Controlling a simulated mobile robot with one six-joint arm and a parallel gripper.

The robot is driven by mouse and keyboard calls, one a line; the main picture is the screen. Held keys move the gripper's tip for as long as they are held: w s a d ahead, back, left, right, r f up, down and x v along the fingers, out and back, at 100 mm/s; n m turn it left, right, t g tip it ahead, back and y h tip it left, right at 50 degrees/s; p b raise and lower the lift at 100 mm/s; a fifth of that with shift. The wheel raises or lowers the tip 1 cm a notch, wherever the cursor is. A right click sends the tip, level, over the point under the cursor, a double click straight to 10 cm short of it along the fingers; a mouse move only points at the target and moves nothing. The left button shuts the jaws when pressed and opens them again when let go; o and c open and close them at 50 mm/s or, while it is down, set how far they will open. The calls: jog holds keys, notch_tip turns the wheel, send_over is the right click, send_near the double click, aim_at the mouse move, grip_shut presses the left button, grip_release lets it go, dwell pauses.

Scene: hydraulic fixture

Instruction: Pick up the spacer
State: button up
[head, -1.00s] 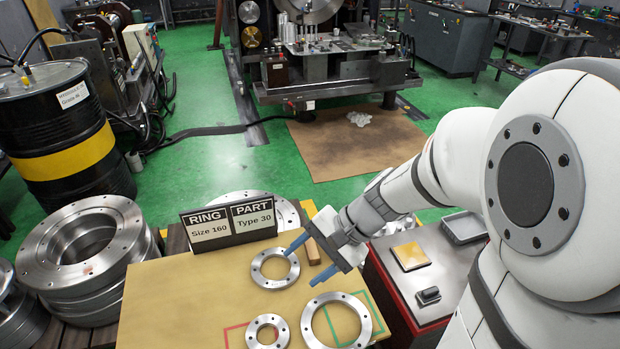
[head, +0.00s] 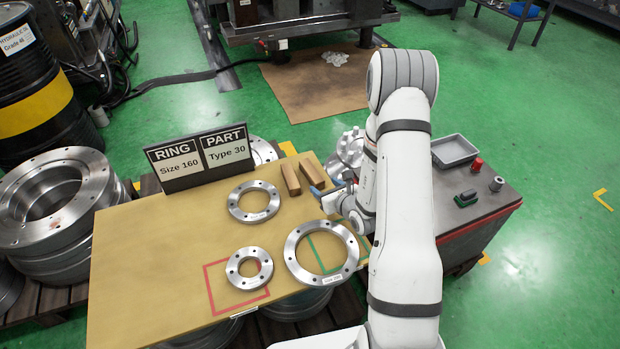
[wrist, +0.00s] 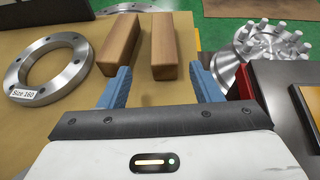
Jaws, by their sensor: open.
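Two brown rectangular wooden blocks lie side by side at the board's back right edge. The left block (head: 290,179) and the right block (head: 310,172) also show in the wrist view, left (wrist: 119,43) and right (wrist: 164,52). A small grey cylinder (head: 497,184) stands on the cart. No label shows which thing is the spacer. My gripper (wrist: 160,70) is open and empty. In the wrist view the right block's near end appears between the fingers, and the left block is just ahead of the left finger. Contact cannot be told. In the head view my gripper (head: 326,188) is partly hidden by my arm.
The board (head: 150,250) holds several metal rings, including one marked Size 160 (wrist: 50,48), and a sign (head: 202,158). A studded metal part (wrist: 270,42) stands right of the blocks. The cart (head: 465,212) carries a grey tray (head: 455,150), a red piece (head: 477,164) and a dark green piece (head: 466,199).

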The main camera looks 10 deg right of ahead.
aim_at(318, 179)
jog(key=shift+w+f, duration=0.35)
jog(key=x, duration=0.6)
jog(key=shift+w, duration=0.5)
jog(key=shift+c, duration=0.2)
jog(key=c, duration=1)
